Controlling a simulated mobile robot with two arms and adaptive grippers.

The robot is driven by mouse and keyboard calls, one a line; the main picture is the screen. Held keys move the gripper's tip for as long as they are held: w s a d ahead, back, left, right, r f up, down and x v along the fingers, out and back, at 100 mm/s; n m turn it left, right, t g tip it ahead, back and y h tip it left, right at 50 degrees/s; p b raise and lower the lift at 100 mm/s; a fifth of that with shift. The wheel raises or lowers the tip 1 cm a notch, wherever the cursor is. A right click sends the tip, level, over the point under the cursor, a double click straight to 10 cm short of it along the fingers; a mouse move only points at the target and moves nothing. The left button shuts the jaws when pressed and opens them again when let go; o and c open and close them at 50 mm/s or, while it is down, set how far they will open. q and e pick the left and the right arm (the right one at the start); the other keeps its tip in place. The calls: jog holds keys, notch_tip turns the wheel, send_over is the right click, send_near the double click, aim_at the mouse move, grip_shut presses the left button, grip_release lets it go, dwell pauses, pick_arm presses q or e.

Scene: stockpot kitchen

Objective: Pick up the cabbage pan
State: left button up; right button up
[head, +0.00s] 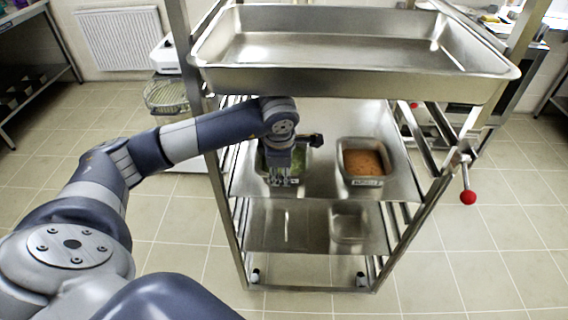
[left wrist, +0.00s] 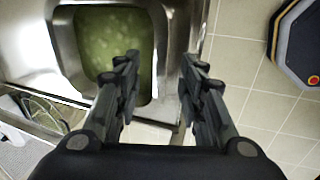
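The cabbage pan, a metal pan with green contents (head: 300,163), sits on the shelf under the big tray, at the left. My left gripper (head: 280,180) is over its near side and hides much of it in the head view. In the left wrist view the cabbage pan (left wrist: 112,42) lies ahead at the upper left. My left gripper (left wrist: 158,72) is open there, with its fingers apart on either side of the pan's edge wall. I cannot tell whether either finger touches the wall. My right gripper is not in view.
A second metal pan with orange contents (head: 363,165) stands to the right on the same shelf. A large empty metal tray (head: 340,82) covers the rack's top. A red knob (head: 467,197) sticks out at the rack's right.

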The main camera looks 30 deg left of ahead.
pick_arm(q)
jog(key=b+x, duration=0.3)
jog(key=x, duration=0.1)
jog(key=shift+f, duration=0.35)
jog(key=shift+w+a+f, duration=0.1)
jog(key=shift+w+f, duration=0.05)
jog(key=shift+f, duration=0.1)
jog(key=shift+r, duration=0.1)
grip_shut()
jog(key=shift+r, duration=0.1)
